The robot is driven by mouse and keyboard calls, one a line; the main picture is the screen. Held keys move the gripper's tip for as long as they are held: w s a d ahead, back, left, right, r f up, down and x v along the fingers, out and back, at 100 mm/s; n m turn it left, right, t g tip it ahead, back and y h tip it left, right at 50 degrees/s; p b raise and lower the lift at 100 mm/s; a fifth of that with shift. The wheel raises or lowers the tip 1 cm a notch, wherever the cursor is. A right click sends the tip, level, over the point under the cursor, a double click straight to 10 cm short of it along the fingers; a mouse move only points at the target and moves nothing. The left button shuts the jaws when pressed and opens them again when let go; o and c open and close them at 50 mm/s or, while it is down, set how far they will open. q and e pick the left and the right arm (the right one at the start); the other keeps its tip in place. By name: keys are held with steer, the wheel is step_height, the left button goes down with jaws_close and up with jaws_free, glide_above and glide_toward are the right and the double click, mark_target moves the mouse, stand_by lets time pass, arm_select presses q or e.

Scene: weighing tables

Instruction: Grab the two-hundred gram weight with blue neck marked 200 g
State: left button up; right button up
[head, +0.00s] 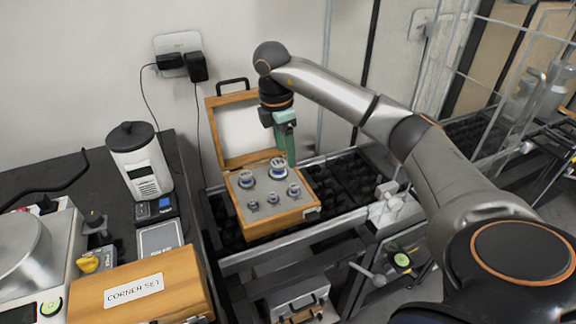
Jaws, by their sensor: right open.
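An open wooden case (308,213) with its lid up holds several silver weights with blue necks. A large weight (278,168) sits at the back right of the case and another large one (246,179) at the back left. Smaller weights (272,198) stand in a front row. The marks are too small to read, so I cannot tell which is the 200 g weight. My right gripper (289,157) points down just above and beside the back-right weight. It is open, and I see nothing held in it. My left gripper is not in view.
The raised lid (217,140) stands behind the weights, close to my right gripper.

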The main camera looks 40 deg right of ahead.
glide_above(294, 187)
steer(key=w, duration=0.1)
steer(key=f, duration=0.7)
steer(key=shift+a, duration=0.25)
steer(key=shift+s+d+f+b, duration=0.1)
steer(key=shift+s+f, duration=0.05)
steer(key=shift+f, duration=0.7)
steer(key=shift+s+d+f+b, duration=0.1)
steer(key=shift+f, duration=0.7)
steer(key=shift+s+d+f+b, duration=0.1)
steer(key=shift+s+f, duration=0.05)
steer(key=shift+f, duration=0.7)
steer(key=shift+s+f, duration=0.1)
jaws_close()
